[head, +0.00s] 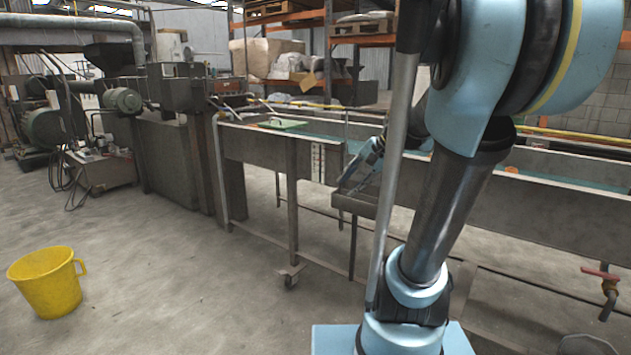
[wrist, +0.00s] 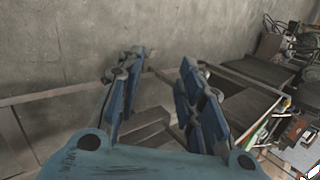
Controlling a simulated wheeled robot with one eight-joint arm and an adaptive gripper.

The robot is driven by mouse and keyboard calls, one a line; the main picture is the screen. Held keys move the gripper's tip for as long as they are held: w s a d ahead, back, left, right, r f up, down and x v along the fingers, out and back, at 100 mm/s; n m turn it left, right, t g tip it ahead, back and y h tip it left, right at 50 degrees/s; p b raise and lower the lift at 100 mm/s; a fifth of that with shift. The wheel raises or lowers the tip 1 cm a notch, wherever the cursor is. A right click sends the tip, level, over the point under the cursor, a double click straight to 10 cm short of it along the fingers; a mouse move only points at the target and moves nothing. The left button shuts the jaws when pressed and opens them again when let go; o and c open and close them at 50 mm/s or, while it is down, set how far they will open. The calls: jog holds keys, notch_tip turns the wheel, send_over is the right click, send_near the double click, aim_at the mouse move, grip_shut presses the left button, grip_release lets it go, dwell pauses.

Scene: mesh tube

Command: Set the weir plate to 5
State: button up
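I cannot make out the weir plate for certain. A pale strip with dark marks (head: 318,162) is on the near side of the long grey water trough (head: 262,148). An open-topped dark box (head: 357,204) is on the trough's side, right of the strip. My gripper (head: 360,170) is just above this box, partly behind my arm in the head view. In the wrist view my gripper (wrist: 162,65) has its two blue fingers apart, with nothing held between them. Brown-grey flat pieces show below and between the fingers. My arm hides part of the trough.
A yellow bucket (head: 46,283) stands on the floor at left. A valve with a red handle (head: 602,274) is at lower right. Machines (head: 175,90) stand at back left, and a green piece (head: 281,124) lies on the trough. The floor between bucket and trough is clear.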

jog(key=s+d+f+n+h, duration=0.3)
jog(key=s+d+f+n, duration=0.1)
jog(key=s+f, duration=0.3)
jog(key=s+d+f+n+g+h, duration=0.1)
jog(key=s+d+f+n+h, duration=0.2)
jog(key=s+f, duration=0.5)
jog(key=s+d+n, duration=0.1)
jog(key=s, duration=0.2)
jog(key=shift+d, duration=0.25)
jog(key=shift+w+f+g, duration=0.25)
jog(key=shift+w+g, duration=0.05)
jog(key=shift+w, duration=0.15)
